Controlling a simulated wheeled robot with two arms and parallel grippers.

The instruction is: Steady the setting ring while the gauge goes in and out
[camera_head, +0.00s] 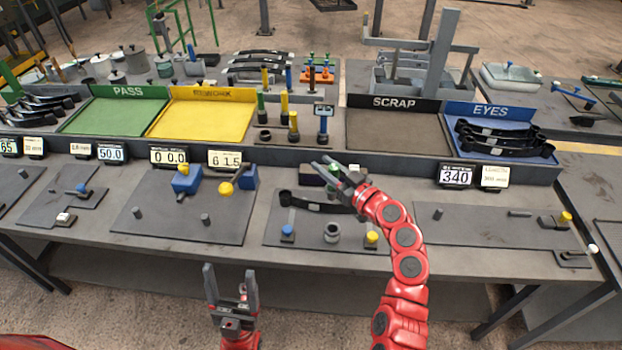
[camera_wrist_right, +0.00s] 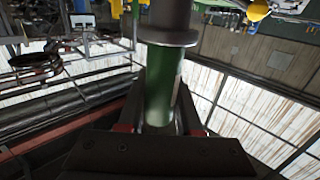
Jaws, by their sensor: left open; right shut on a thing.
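The setting ring (camera_head: 332,232) looks like a short grey ring standing on a dark plate (camera_head: 290,236) on the bench. My left gripper (camera_head: 231,276) is open and empty in front of the bench, below and left of the ring and apart from it. My right gripper (camera_head: 328,166) is above the back of that plate, behind the ring. In the right wrist view it is shut on a green-handled gauge (camera_wrist_right: 163,85) with a grey collar. In the head view the gauge is mostly hidden by the fingers.
A black curved strap (camera_head: 312,203), a blue-topped peg (camera_head: 287,231) and a yellow-topped peg (camera_head: 372,238) are around the ring. Behind stand the yellow rework tray (camera_head: 203,116), the scrap tray (camera_head: 392,134) and several coloured-handled gauges (camera_head: 293,125). The bench front edge is clear.

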